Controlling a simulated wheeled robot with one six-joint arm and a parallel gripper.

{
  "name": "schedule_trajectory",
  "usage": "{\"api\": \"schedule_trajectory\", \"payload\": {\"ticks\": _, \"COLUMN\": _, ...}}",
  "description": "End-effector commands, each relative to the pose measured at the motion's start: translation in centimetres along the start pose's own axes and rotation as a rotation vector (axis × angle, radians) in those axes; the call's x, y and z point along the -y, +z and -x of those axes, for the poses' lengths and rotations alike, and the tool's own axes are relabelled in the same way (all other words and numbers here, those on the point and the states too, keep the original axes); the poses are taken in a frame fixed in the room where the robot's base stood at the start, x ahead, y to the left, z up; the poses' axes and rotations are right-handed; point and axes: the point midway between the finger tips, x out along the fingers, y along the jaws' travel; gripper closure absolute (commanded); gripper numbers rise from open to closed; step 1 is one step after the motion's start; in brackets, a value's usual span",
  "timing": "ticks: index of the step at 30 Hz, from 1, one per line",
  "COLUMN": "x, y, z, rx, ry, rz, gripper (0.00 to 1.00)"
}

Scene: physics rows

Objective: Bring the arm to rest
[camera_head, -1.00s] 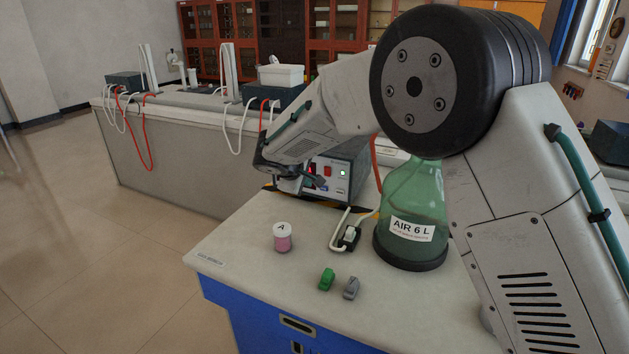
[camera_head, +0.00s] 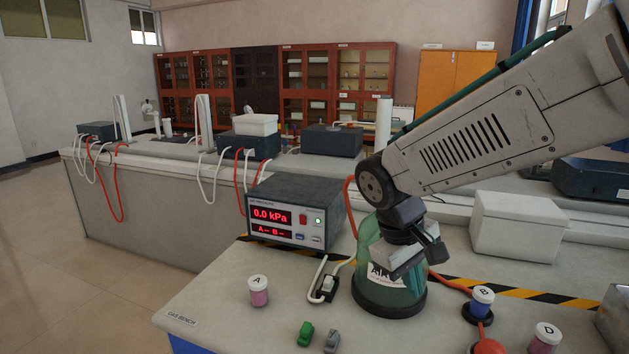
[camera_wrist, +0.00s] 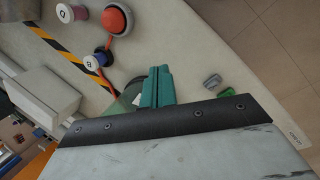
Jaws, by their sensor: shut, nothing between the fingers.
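My gripper (camera_head: 402,264) hangs from my arm in the head view, in front of the green glass AIR flask (camera_head: 372,290) on the bench, and hides part of its label. My arm reaches in from the upper right. In the wrist view my teal gripper fingers (camera_wrist: 157,88) are together with nothing between them. Whether the gripper touches the flask cannot be told.
A pressure box (camera_head: 292,215) reading 0.0 kPa stands behind. Jar A (camera_head: 258,291), a green clip (camera_head: 306,333) and a grey clip (camera_head: 332,341) are at the front; jars B (camera_head: 482,301) and D (camera_head: 545,338) at right. A white box (camera_head: 515,226) stands behind.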

Motion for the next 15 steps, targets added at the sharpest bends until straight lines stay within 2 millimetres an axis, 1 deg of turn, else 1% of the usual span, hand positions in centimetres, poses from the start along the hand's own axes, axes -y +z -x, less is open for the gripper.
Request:
{"api": "schedule_trajectory", "payload": {"ticks": 1, "x": -0.4, "y": 2.8, "z": 0.3, "rx": 0.001, "ry": -0.035, "rz": -0.049, "gripper": 1.0}}
{"api": "schedule_trajectory", "payload": {"ticks": 2, "x": -0.3, "y": 4.3, "z": 0.4, "rx": 0.003, "ry": -0.059, "rz": -0.076, "gripper": 1.0}}
{"api": "schedule_trajectory", "payload": {"ticks": 3, "x": -0.3, "y": 6.2, "z": 0.5, "rx": 0.004, "ry": -0.088, "rz": -0.111, "gripper": 1.0}}
{"api": "schedule_trajectory", "payload": {"ticks": 5, "x": -0.1, "y": 9.0, "z": 0.6, "rx": 0.004, "ry": -0.13, "rz": -0.163, "gripper": 1.0}}
{"api": "schedule_trajectory", "payload": {"ticks": 6, "x": 0.1, "y": 10.7, "z": 0.6, "rx": 0.0, "ry": -0.157, "rz": -0.198, "gripper": 1.0}}
{"api": "schedule_trajectory", "payload": {"ticks": 9, "x": 0.8, "y": 14.6, "z": 0.5, "rx": -0.019, "ry": -0.218, "rz": -0.283, "gripper": 1.0}}
{"api": "schedule_trajectory", "payload": {"ticks": 12, "x": 1.5, "y": 17.7, "z": 0.4, "rx": -0.053, "ry": -0.264, "rz": -0.364, "gripper": 1.0}}
{"api": "schedule_trajectory", "payload": {"ticks": 15, "x": 1.8, "y": 19.9, "z": 0.4, "rx": -0.096, "ry": -0.284, "rz": -0.432, "gripper": 1.0}}
